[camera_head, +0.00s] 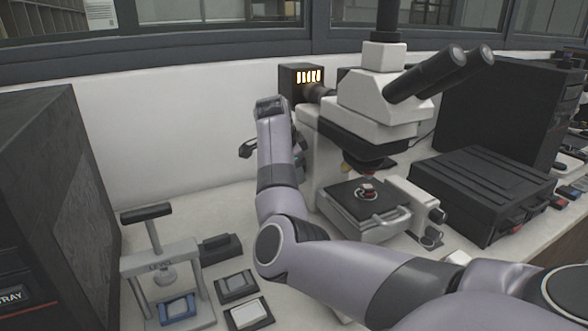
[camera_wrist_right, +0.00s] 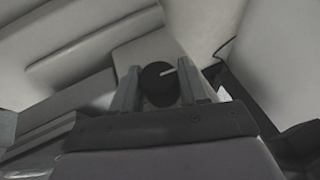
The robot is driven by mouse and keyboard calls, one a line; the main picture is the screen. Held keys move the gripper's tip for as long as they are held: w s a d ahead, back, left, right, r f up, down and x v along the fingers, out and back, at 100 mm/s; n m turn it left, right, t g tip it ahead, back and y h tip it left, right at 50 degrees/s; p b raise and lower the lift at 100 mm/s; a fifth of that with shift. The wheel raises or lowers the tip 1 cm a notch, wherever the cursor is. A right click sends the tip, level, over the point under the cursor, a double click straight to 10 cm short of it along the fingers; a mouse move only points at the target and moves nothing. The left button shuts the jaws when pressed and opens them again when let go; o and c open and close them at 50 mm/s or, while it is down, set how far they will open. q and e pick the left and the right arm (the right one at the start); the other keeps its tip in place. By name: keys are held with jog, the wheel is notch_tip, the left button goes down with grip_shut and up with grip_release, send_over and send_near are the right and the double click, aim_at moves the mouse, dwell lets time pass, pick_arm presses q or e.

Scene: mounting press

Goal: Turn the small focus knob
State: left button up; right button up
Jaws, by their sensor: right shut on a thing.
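The white microscope (camera_head: 375,105) stands on the bench in the head view. My right arm crosses in front and its wrist end is at the microscope's left side. The small focus knob (camera_wrist_right: 159,84) shows in the right wrist view as a dark round disc with a pale line pointing right and slightly up. My right gripper (camera_wrist_right: 157,86) has one finger on each side of the knob and is shut on it. In the head view my arm and the microscope hide this knob and the fingertips. My left gripper is not in view.
A dark case (camera_head: 483,190) stands right of the microscope. A small hand press (camera_head: 160,262) stands at the lower left, with small trays (camera_head: 236,286) beside it. A large dark box (camera_head: 55,200) fills the left edge. A lit lamp housing (camera_head: 306,80) is behind the microscope.

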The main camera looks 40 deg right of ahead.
jog(key=shift+g+y, duration=0.3)
jog(key=shift+g, duration=0.3)
jog(key=o, duration=1)
jog(key=shift+f, duration=0.1)
jog(key=shift+b+v, duration=0.55)
jog(key=shift+v, duration=3.05)
